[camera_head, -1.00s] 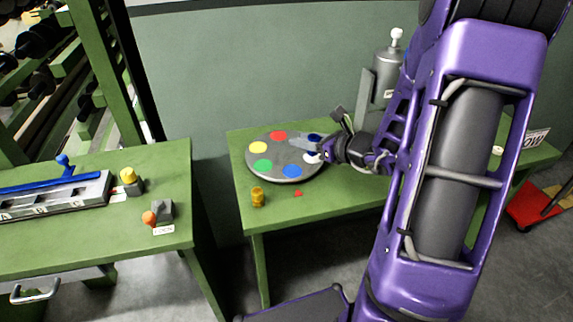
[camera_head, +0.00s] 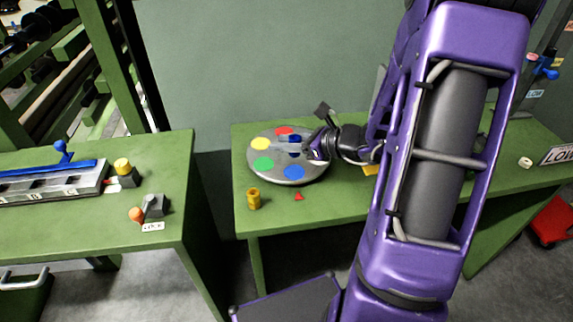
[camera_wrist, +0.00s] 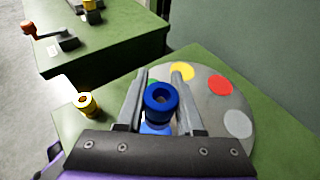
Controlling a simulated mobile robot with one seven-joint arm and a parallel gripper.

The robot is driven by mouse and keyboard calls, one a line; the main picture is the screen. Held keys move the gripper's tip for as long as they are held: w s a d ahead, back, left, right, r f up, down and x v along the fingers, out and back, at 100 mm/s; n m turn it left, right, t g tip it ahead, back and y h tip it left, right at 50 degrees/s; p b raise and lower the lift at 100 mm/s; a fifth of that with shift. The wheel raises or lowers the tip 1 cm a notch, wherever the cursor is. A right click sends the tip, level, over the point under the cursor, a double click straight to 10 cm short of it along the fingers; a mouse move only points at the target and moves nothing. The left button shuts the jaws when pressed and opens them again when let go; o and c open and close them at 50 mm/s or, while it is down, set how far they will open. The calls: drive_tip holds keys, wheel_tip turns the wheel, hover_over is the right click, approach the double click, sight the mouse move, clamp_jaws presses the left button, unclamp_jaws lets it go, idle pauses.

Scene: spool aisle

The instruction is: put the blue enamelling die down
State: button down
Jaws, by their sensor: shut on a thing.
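The blue enamelling die (camera_wrist: 160,97) is a dark blue ringed cylinder with a hole in its top, between the two grey fingers of my gripper (camera_wrist: 158,88). In the head view the die (camera_head: 295,139) shows dark blue over the back part of a round grey disc (camera_head: 275,159) with coloured spots. My gripper (camera_head: 305,146) reaches in from the right, shut on the die. A lighter blue patch (camera_wrist: 155,129) shows below the die in the wrist view. Whether the die touches the disc is hard to tell.
A yellow cylinder (camera_head: 254,198) and a small red triangle (camera_head: 298,196) lie in front of the disc on the green table (camera_head: 330,205). A second green table (camera_head: 100,235) at left bears a lever block and an orange-knobbed crank (camera_head: 137,214). A gap separates the tables.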

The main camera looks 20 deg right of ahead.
sight(284, 168)
drive_tip(key=shift+f+b, duration=0.5)
drive_tip(key=shift+f, duration=2.4)
drive_tip(key=shift+f, duration=0.2)
drive_tip(key=c, duration=0.5)
unclamp_jaws()
drive_tip(key=shift+c, duration=0.2)
drive_tip(key=shift+r, duration=0.2)
drive_tip(key=shift+s+d+r, duration=0.15)
drive_tip(key=shift+s+d, duration=0.05)
drive_tip(key=shift+d, duration=0.05)
drive_tip(key=p+v, duration=0.1)
drive_tip(key=v, duration=1)
